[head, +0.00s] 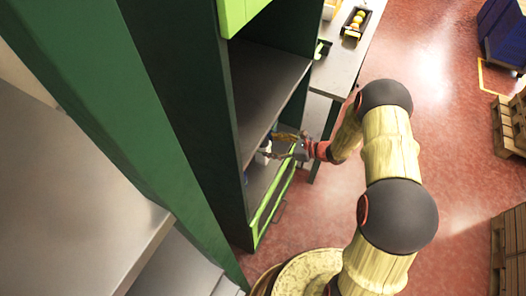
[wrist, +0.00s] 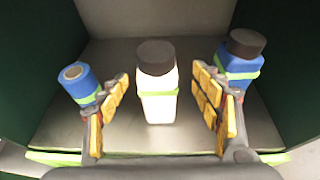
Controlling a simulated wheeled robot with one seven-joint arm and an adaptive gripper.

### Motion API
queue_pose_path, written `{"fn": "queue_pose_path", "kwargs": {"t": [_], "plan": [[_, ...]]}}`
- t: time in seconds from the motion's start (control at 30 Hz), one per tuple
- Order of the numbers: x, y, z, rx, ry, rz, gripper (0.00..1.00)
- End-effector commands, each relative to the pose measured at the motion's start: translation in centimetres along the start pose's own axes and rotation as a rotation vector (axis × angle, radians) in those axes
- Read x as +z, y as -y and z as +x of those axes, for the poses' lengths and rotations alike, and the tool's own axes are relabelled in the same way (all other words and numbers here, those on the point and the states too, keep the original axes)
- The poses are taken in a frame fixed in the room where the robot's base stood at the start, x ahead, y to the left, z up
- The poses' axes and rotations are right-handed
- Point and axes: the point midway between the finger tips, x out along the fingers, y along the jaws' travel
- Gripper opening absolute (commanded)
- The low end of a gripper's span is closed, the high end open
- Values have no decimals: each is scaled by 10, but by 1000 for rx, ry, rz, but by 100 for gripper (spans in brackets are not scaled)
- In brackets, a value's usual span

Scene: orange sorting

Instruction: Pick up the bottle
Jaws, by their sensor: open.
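In the wrist view a white bottle (wrist: 158,100) with a dark cap stands upright on a shelf, near the picture's middle. My gripper (wrist: 160,98) is open, with one yellow-padded finger on each side of the white bottle and visible gaps to it. A blue bottle with a dark cap (wrist: 238,65) stands behind the right finger. A blue cylindrical container with a green band (wrist: 80,82) stands tilted in the picture beside the left finger. In the head view my gripper (head: 280,145) reaches into the shelf opening; the bottles there are mostly hidden.
The shelf (wrist: 110,55) has dark side walls and a green front edge. In the head view the green cabinet (head: 185,110) stands left of my arm. A table (head: 345,60) with a black tray (head: 352,32) of oranges stands behind. Pallets (head: 508,125) are at the right.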

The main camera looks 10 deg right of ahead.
Motion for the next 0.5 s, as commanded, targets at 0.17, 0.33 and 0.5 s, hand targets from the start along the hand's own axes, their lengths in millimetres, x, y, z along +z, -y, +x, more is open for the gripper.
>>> {"fn": "queue_pose_path", "kwargs": {"t": [0.17,0.33,0.5], "plan": [[0,-4,23,4,1,-2,65],[1,-4,45,3,0,-2,65],[3,-3,47,0,0,-1,65]]}}
